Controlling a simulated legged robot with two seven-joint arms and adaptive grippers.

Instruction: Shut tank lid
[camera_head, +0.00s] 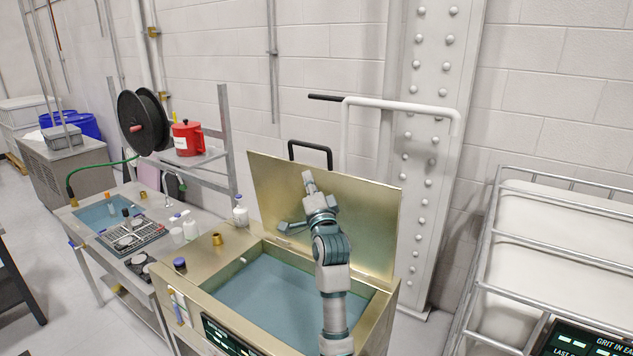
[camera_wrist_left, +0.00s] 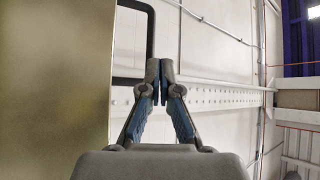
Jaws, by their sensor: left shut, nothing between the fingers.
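The tank (camera_head: 384,318) is a brass-coloured box with blue-grey liquid inside. Its lid (camera_head: 370,215) stands open, raised at the back and close to upright. A black handle (camera_head: 311,147) rises from the lid's top edge. My left gripper (camera_head: 308,177) is shut and empty, in front of the lid's inner face near its upper edge in the head view. I cannot tell whether it touches the lid. In the left wrist view, the closed fingers (camera_wrist_left: 160,68) point up beside the lid (camera_wrist_left: 55,85), with the handle (camera_wrist_left: 149,40) just beyond. My right gripper is out of view.
A bench with a shallow blue basin (camera_head: 98,214), bottles and a rack stands left of the tank. A red container (camera_head: 187,139) sits on a shelf above. A white rail (camera_head: 400,106) and riveted column (camera_head: 427,170) are behind the lid. A railed rack (camera_head: 560,240) stands right.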

